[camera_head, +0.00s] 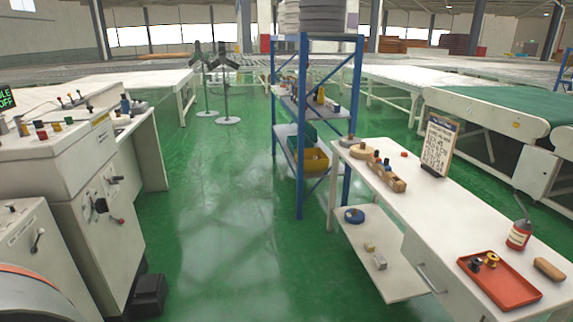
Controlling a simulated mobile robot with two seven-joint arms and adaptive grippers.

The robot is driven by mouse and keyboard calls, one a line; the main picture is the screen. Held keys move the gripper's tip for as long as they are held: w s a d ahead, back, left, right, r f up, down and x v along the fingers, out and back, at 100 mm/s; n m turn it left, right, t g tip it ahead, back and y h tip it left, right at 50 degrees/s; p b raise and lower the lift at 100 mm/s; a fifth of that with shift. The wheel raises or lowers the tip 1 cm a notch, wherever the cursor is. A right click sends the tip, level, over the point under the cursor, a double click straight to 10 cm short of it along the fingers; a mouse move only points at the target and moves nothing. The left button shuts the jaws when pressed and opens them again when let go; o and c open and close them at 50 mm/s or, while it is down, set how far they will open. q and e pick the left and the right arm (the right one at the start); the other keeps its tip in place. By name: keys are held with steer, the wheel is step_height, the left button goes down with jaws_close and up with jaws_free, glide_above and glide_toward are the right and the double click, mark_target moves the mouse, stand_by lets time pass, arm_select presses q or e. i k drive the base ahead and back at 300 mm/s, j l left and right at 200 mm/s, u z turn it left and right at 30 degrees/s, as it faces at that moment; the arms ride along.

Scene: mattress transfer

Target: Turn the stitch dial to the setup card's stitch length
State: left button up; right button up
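A setup card (438,146) with a dark header and small print stands upright on the white workbench at the right; its text is too small to read. A grey-white machine cabinet (100,235) stands at the left. Its front panel carries a black knob (101,205), a red-tipped lever (117,220) and a smaller black lever (116,179). I cannot tell which control is the stitch dial, and no dial markings are readable. Neither of my grippers is in view.
The workbench (455,219) holds a red tray (501,281) of spools, a wooden spool rack (385,176) and a red can (519,235). A blue shelf rack (300,150) stands behind it. A black pedal box (149,293) sits by the cabinet. Green floor (215,240) lies clear between.

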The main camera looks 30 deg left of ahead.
mark_target(38, 124)
steer(key=u, duration=2.35)
steer(key=i+l+z, duration=0.5)
steer(key=i+z, duration=0.2)
steer(key=i, duration=0.25)
steer(key=i+l+z, duration=0.1)
steer(key=i+z, duration=0.25)
steer(key=i, duration=1)
steer(key=i+l+u, duration=0.15)
steer(key=i+u, duration=0.25)
steer(key=i, duration=0.15)
steer(key=i+l+u, duration=0.3)
steer(key=i+u, duration=0.15)
steer(key=i+l+u, duration=0.25)
steer(key=u, duration=0.2)
steer(key=i+l+u, duration=0.45)
steer(key=k, duration=0.1)
